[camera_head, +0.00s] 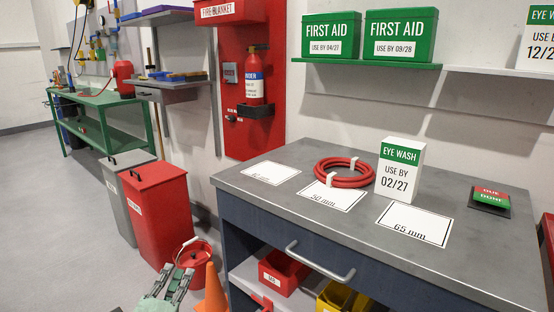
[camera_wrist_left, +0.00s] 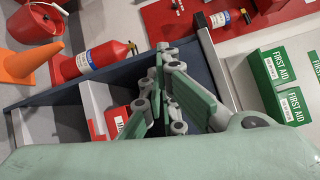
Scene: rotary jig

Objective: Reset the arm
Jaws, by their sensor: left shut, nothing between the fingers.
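My left gripper (camera_head: 177,273) is low at the bottom edge of the head view, in front of the red bucket (camera_head: 195,255) and left of the orange cone (camera_head: 211,290). It is pale green and grey, and it looks shut and empty. In the left wrist view its fingers (camera_wrist_left: 162,60) are close together with nothing held between them. It is well below and left of the workbench top (camera_head: 245,190). Most of the left arm is out of the head view. My right gripper is in neither view.
A red hose coil (camera_head: 345,181) and an eye wash box (camera_head: 399,170) stand on the bench among white size cards. A drawer handle (camera_head: 320,262) juts from the bench front. Red and grey bins (camera_head: 157,210) stand left of it. Open floor lies at the left.

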